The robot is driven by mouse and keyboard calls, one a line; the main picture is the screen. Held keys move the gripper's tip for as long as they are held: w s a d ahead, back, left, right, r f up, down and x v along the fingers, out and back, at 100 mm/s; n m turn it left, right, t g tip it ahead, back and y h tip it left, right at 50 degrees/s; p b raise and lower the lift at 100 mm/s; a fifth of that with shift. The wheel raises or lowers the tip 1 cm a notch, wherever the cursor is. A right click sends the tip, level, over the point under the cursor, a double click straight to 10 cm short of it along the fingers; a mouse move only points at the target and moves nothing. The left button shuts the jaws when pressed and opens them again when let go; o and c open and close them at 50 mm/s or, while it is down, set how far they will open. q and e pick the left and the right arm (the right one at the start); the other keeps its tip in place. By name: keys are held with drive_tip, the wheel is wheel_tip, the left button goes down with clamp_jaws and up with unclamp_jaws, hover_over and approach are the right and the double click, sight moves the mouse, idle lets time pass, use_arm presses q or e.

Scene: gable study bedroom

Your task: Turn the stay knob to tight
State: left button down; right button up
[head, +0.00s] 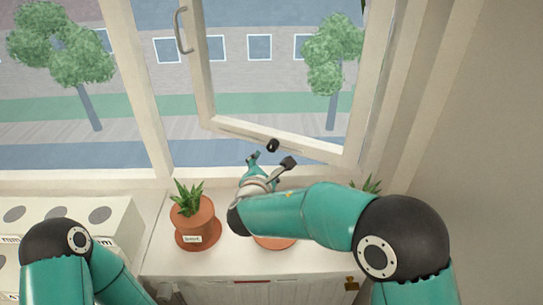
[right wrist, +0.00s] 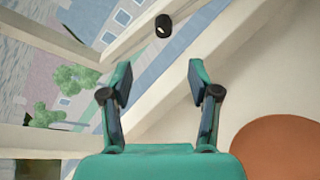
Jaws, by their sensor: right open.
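The stay knob (head: 272,146) is a small black knob at the bottom rail of the open window sash (head: 290,140). In the right wrist view the knob (right wrist: 164,25) shows beyond the fingertips, near the top centre, with a pale mark on it. My right gripper (head: 271,161) is open and empty, just below the knob in the head view and apart from it. Its two fingers (right wrist: 160,78) are spread either side of the view's middle. I cannot read the knob's setting. My left arm (head: 75,265) shows at the lower left, with its gripper out of view.
A potted plant (head: 193,222) stands on the white sill (head: 155,258), left of my right arm. Another terracotta pot (head: 275,243) is mostly hidden behind that arm. A white box with round grey spots (head: 122,215) lies at the left. The window frame and slanted wall (head: 480,150) bound the right side.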

sight(272, 149)
use_arm(q)
wheel_tip(272, 149, up, 4)
drive_tip(key=p, duration=0.5)
drive_tip(key=shift+r, duration=0.1)
use_arm(e)
drive_tip(key=x, duration=1.1)
drive_tip(key=f+x, duration=0.1)
drive_tip(key=x, duration=0.5)
drive_tip(key=shift+a+f, duration=0.1)
drive_tip(key=shift+f, duration=0.05)
drive_tip(key=c, duration=1.2)
drive_tip(key=shift+o, duration=0.2)
drive_tip(key=shift+f+b, duration=0.2)
drive_tip(key=shift+b, duration=0.4)
drive_tip(key=m+t+y+b, duration=0.1)
drive_tip(key=m+b, duration=0.1)
drive_tip(key=b, duration=0.9)
drive_tip(key=shift+f+b, duration=0.15)
drive_tip(key=shift+b, duration=0.15)
use_arm(q)
wheel_tip(272, 149, down, 13)
use_arm(e)
drive_tip(key=shift+s+r, duration=0.1)
drive_tip(key=shift+r, duration=0.1)
use_arm(q)
drive_tip(key=shift+r, duration=0.15)
